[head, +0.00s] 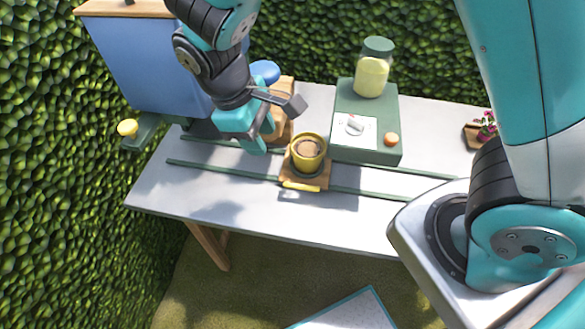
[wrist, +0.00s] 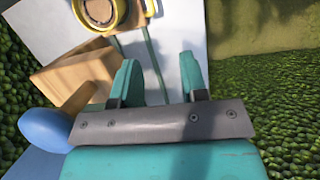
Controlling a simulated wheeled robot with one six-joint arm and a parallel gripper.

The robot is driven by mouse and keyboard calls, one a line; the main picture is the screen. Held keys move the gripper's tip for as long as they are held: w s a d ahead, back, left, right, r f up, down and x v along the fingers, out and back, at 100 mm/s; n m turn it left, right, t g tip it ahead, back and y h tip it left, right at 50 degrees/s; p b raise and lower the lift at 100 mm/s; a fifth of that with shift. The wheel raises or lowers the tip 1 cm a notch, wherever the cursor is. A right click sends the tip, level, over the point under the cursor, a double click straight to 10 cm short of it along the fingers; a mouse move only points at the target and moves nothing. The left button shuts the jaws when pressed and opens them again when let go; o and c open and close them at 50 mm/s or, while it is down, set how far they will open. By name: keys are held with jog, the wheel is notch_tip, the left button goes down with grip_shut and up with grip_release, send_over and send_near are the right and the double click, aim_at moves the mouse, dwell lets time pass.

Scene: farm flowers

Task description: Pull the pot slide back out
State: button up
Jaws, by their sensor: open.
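The pot slide (head: 318,182) is a small wooden plate on the green rails, with a yellow bar along its front edge. A yellow pot (head: 308,160) with brown soil stands upright on it. In the wrist view the pot (wrist: 103,12) is cut off by the top edge. My gripper (head: 258,142) is open and empty, above the table to the left of the pot and apart from it. In the wrist view my gripper (wrist: 160,75) shows both teal fingers spread with nothing between them.
A wooden block (wrist: 75,78) and a blue rounded piece (wrist: 38,130) are close beside my gripper. A blue box (head: 150,70) stands left, near a yellow knob (head: 127,128). The table front (head: 240,210) is clear.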

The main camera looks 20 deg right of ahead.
jog(key=f+h, duration=0.1)
jog(key=f, duration=0.1)
jog(key=h+p, duration=0.1)
jog(key=p, duration=0.4)
send_near(294, 185)
jog(key=shift+n, duration=0.3)
jog(key=x, duration=0.8)
jog(key=shift+d+f, duration=0.15)
jog(key=shift+f, duration=0.1)
grip_shut()
